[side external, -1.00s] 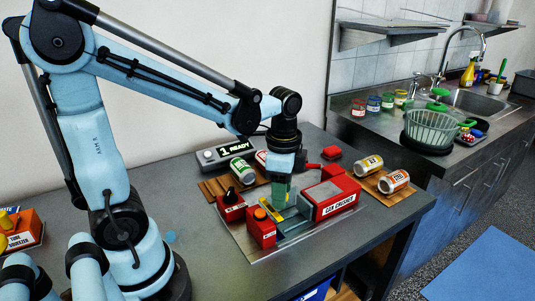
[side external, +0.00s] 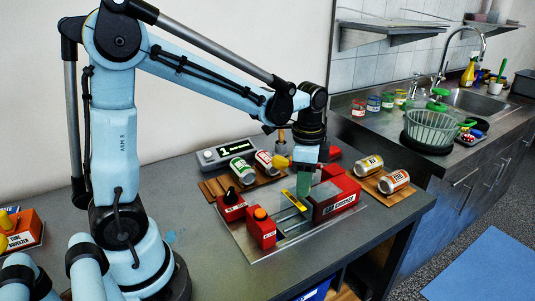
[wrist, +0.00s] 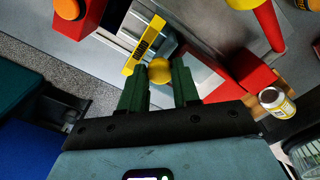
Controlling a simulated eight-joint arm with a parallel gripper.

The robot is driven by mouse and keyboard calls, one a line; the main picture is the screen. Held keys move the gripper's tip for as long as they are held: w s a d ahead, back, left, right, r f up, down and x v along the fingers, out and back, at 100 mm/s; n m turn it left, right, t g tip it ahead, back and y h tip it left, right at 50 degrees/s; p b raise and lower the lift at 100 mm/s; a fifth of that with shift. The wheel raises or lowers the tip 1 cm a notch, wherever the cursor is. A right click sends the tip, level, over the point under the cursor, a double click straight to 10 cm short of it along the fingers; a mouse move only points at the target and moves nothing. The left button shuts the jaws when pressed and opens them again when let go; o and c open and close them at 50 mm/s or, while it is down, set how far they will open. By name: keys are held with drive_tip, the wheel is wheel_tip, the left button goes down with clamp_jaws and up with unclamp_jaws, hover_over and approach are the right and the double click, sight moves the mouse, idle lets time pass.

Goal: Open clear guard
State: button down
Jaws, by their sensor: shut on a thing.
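My gripper (side external: 304,187) is low over the can crusher, its green fingers shut on a round yellow knob (wrist: 160,70). Beside the knob is a yellow strip with dark lettering (wrist: 145,46), also visible in the side view (side external: 296,201). A pale see-through panel, apparently the clear guard (wrist: 203,75), lies under and beside the fingers, partly hidden by them. The can crusher's red labelled block (side external: 337,199) is just right of my gripper. The grey channel (side external: 284,221) left of the strip is uncovered and looks empty.
A red lever with a yellow end (wrist: 240,4) stands close to my gripper. An orange button box (side external: 262,229) and a black-knobbed red box (side external: 232,205) are at the left. Cans lie on wooden boards behind (side external: 215,187) and right (side external: 371,184). A display unit (side external: 228,154) stands behind.

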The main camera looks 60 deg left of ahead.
sight(320, 189)
drive_tip(key=w, duration=0.5)
drive_tip(key=c, duration=0.8)
unclamp_jaws()
wheel_tip(320, 189, up, 12)
drive_tip(key=shift+s, duration=0.15)
drive_tip(key=s+d+f+n+t, duration=0.2)
drive_tip(key=s+f+n+t, duration=0.5)
drive_tip(key=s, duration=0.5)
drive_tip(key=shift+s+f+n, duration=0.25)
drive_tip(key=shift+s+n, duration=0.15)
drive_tip(key=shift+n, duration=0.6)
